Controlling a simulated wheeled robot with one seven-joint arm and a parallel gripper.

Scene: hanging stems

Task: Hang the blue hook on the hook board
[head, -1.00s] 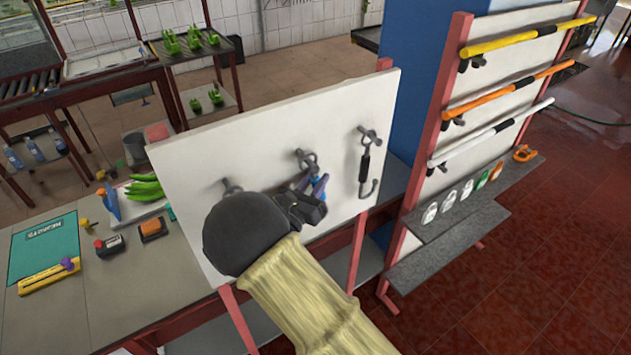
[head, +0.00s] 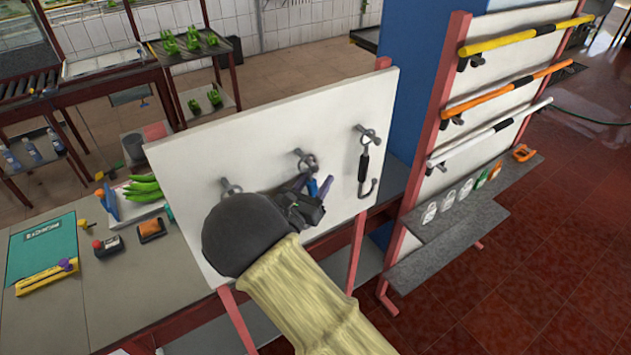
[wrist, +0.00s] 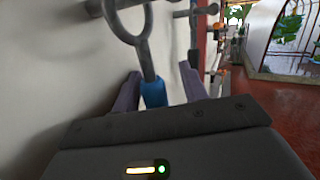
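The blue hook (head: 313,187) is at the middle peg (head: 303,158) of the white hook board (head: 270,125), partly hidden by my gripper. In the wrist view its metal ring is at the peg and its blue grip (wrist: 153,92) hangs below. The ring appears to be around the peg, its lower end hidden. My gripper (wrist: 158,88) is open, with one purple finger on each side of the blue grip and visible gaps. It also shows at the board in the head view (head: 313,186).
A hook with a black grip (head: 364,165) hangs on the right peg. The left peg (head: 230,187) looks empty. A rack with coloured bars (head: 510,95) stands to the right. A bench (head: 115,285) with small items is at the left.

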